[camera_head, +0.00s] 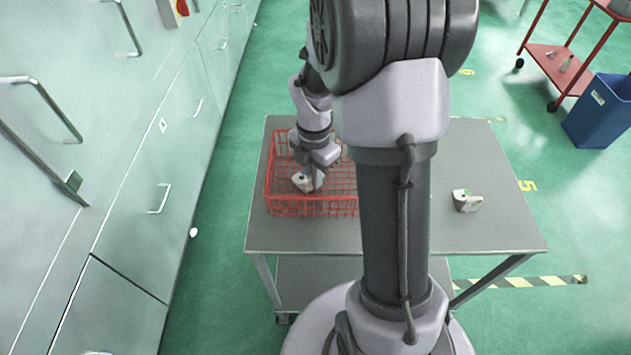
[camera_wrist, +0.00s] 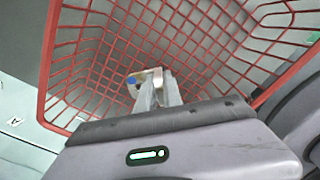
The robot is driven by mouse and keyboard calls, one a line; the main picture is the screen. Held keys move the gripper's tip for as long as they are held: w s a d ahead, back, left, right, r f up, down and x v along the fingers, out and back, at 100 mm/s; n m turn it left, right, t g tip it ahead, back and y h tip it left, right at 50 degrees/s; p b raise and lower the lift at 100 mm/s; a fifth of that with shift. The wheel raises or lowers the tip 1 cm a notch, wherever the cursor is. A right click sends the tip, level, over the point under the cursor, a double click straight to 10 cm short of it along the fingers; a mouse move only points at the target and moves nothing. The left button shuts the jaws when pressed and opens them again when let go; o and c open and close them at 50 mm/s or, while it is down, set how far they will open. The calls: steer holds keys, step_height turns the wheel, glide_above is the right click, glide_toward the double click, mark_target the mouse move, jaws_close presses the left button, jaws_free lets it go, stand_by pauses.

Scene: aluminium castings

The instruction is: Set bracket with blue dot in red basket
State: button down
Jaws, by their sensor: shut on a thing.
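My gripper (camera_head: 318,182) is shut on the bracket with the blue dot (camera_head: 302,182), inside the outline of the red basket (camera_head: 313,213). In the wrist view the bracket (camera_wrist: 153,75) is a pale metal piece with a blue dot on its left side, held at the tips of my gripper (camera_wrist: 158,92). The basket's red rim (camera_wrist: 48,60) surrounds it there, with the wire mesh behind. I cannot tell whether the bracket touches the basket floor. My arm hides the right part of the basket in the head view.
Another bracket with a green mark (camera_head: 467,201) lies on the right of the grey table (camera_head: 490,235). Pale cabinets (camera_head: 165,130) line the left. A red cart (camera_head: 560,75) and a blue bin (camera_head: 600,112) stand at the upper right.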

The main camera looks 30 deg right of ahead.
steer(key=shift+f, duration=0.15)
steer(key=c, duration=1.5)
jaws_free()
